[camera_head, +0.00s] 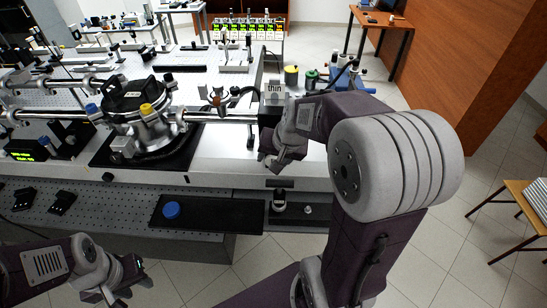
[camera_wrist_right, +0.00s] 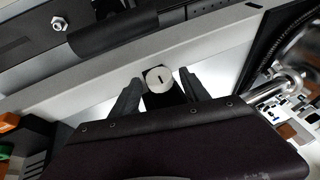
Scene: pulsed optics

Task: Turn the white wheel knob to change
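My right gripper (camera_wrist_right: 161,75) is open, with one dark finger on each side of the knob. Whether the fingers touch it is unclear. In the head view my right gripper (camera_head: 270,160) is at the front edge of the optical table, below a box labelled "thin" (camera_head: 275,88), and the knob is hidden there. My left gripper (camera_head: 122,287) is at the bottom left, apart from the table, empty and seemingly open.
A metal chamber (camera_head: 145,128) with blue and yellow caps stands left of my right arm on the optical table (camera_head: 215,165). A dark tray (camera_head: 225,217) with a blue round cap (camera_head: 172,210) lies on the lower shelf.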

